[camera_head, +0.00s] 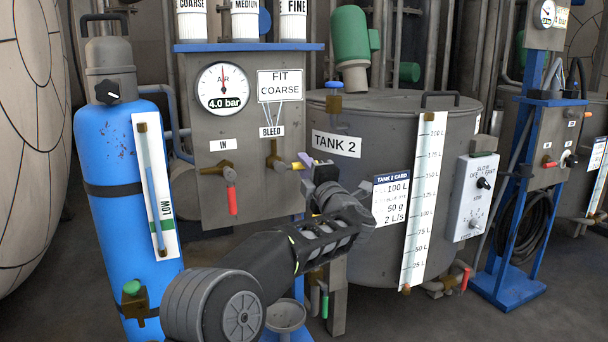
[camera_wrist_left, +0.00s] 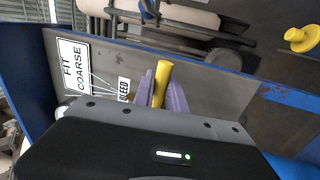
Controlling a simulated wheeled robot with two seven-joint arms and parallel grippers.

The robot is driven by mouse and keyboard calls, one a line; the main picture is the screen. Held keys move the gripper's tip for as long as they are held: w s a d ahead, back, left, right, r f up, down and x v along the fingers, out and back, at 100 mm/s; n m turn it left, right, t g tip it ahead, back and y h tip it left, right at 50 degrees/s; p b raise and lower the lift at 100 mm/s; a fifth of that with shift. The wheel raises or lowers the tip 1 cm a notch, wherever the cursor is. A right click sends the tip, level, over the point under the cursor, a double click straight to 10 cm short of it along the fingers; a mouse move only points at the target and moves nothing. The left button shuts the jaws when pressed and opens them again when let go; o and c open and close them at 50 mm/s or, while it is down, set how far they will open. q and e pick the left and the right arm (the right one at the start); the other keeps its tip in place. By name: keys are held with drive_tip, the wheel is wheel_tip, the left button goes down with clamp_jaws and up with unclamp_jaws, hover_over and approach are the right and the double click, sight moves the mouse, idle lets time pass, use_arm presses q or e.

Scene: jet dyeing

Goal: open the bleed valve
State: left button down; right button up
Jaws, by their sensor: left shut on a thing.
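The bleed valve is a brass fitting (camera_head: 274,158) under the BLEED label (camera_head: 271,131) on the grey panel in the head view. Its yellow handle (camera_head: 297,166) sticks out to the right of the brass body. My left gripper (camera_head: 306,163) is at this handle, with its arm coming up from below. In the left wrist view the yellow handle (camera_wrist_left: 161,80) stands between the purple fingertips of my left gripper (camera_wrist_left: 161,92), which are shut on it. The fingers partly hide the handle. My right gripper is not in view.
A gauge (camera_head: 223,88) reading 4.0 bar and the red-handled IN valve (camera_head: 231,190) are on the same panel. A blue cylinder (camera_head: 118,200) stands left, Tank 2 (camera_head: 345,190) right. A yellow knob (camera_wrist_left: 302,38) shows in the wrist view. A grey funnel (camera_head: 286,316) is below.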

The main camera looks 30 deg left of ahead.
use_arm(q)
drive_tip(key=shift+r+n, duration=0.15)
drive_tip(key=shift+n, duration=0.25)
drive_tip(key=c, duration=1.3)
unclamp_jaws()
drive_tip(key=shift+c, duration=0.2)
drive_tip(key=p+v, duration=0.1)
drive_tip(key=v, duration=0.6)
drive_tip(key=shift+s+d, duration=0.25)
drive_tip(key=shift+d, duration=0.05)
